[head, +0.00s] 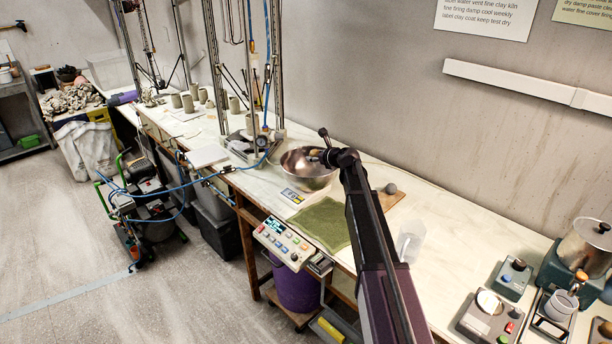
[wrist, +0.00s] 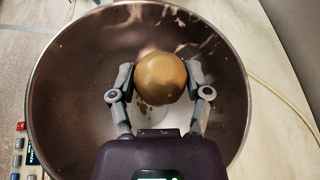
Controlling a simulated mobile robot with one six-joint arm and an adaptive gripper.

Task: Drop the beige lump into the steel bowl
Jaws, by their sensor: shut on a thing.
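The beige lump (wrist: 161,78) is a smooth, round, tan ball. My gripper (wrist: 161,80) is shut on it, with one finger at each side, in the wrist view. The steel bowl (wrist: 60,85) lies behind the lump and my fingers in that view, its rim running around them. In the head view the steel bowl (head: 302,176) stands on the long bench, and my gripper (head: 318,154) is over it. The lump is small in the head view and partly hidden there by my gripper. Clay smears mark the bowl's inside.
A green cloth (head: 322,224) lies in front of the bowl, and a grey ball (head: 390,188) sits on a wooden board to the right. A clear cup (head: 409,243) stands nearer. A metal frame (head: 275,70) rises left of the bowl. A control box (head: 283,243) hangs at the bench's front edge.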

